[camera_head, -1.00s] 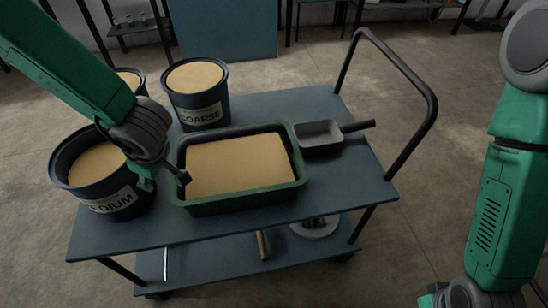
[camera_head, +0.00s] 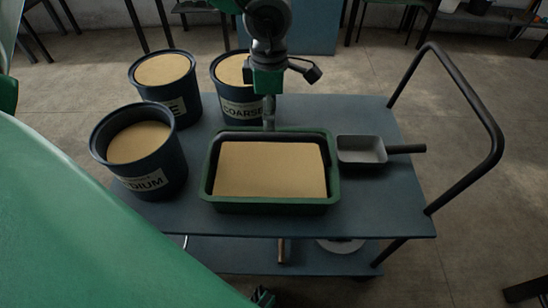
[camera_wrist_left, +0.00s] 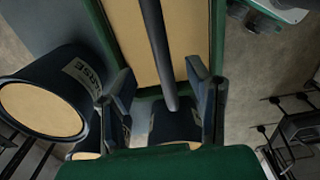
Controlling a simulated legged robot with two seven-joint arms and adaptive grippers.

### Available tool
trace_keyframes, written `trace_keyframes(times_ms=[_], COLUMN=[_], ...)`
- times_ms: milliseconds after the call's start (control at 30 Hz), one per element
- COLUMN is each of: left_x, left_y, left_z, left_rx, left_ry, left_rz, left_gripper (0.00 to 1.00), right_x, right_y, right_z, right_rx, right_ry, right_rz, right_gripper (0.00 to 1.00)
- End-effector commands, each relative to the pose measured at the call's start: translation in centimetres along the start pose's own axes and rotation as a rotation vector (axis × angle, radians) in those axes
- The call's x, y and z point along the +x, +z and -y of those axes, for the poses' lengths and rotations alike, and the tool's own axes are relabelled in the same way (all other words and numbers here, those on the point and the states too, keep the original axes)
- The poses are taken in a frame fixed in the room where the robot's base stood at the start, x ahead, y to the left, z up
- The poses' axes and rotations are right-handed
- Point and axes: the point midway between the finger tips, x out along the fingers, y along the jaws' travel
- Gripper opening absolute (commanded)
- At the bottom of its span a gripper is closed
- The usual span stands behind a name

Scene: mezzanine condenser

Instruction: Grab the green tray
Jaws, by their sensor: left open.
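The green tray (camera_head: 335,185) lies flat on the blue cart. It is filled with tan sand (camera_head: 270,170). My left gripper (camera_head: 268,122) points down at the middle of the tray's far rim, in front of the COARSE bucket. In the head view I cannot tell whether it touches the rim. In the wrist view its two fingers (camera_wrist_left: 162,105) are spread apart. The tray (camera_wrist_left: 218,45) fills the top middle there. A dark bar (camera_wrist_left: 158,45) crosses in front of the sand; I cannot tell what it belongs to.
The COARSE bucket (camera_head: 240,108) stands behind the tray. Another bucket (camera_head: 165,72) and the MEDIUM bucket (camera_head: 140,145) stand to the left. A grey scoop (camera_head: 362,150) lies to the right. The cart handle (camera_head: 480,100) rises at the right. My large green arm link covers the lower left.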

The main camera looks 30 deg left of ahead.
Motion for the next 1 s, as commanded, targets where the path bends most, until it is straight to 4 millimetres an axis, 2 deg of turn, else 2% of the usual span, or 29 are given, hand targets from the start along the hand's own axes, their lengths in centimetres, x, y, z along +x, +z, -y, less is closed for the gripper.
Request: trace_keyframes(times_ms=[33, 100, 367, 667, 900, 933, 1000], left_x=[1.1, 1.9, 3.4, 7.7, 7.8, 7.8, 7.8], left_y=[0.0, 0.0, 0.1, 0.0, 0.0, 0.0, 0.0], left_z=[0.0, 0.0, 0.1, 0.1, 0.1, 0.1, 0.1], left_rx=[0.0, 0.0, 0.001, 0.001, 0.001, 0.001, 0.001], left_ry=[-0.002, 0.0, 0.001, 0.0, 0.001, 0.001, 0.001], left_rz=[-0.002, -0.001, -0.002, -0.002, 0.001, 0.001, 0.001], left_gripper=[0.45, 0.45, 0.45, 0.45, 0.45, 0.38, 0.13], right_x=[0.4, 0.6, 0.9, 2.4, 2.3, 2.3, 2.3], right_y=[0.0, 0.0, 0.0, 0.1, 0.1, 0.1, 0.1], right_z=[0.0, 0.0, 0.0, 0.0, 0.0, 0.0, 0.0], right_rx=[0.0, 0.0, 0.0, 0.0, 0.0, 0.0, 0.0], right_ry=[0.0, 0.0, 0.0, 0.0, 0.0, 0.0, 0.0], right_rz=[0.0, 0.0, 0.0, 0.0, 0.0, 0.0, -0.001], right_gripper=[0.37, 0.37, 0.37, 0.37, 0.37, 0.37, 0.37])
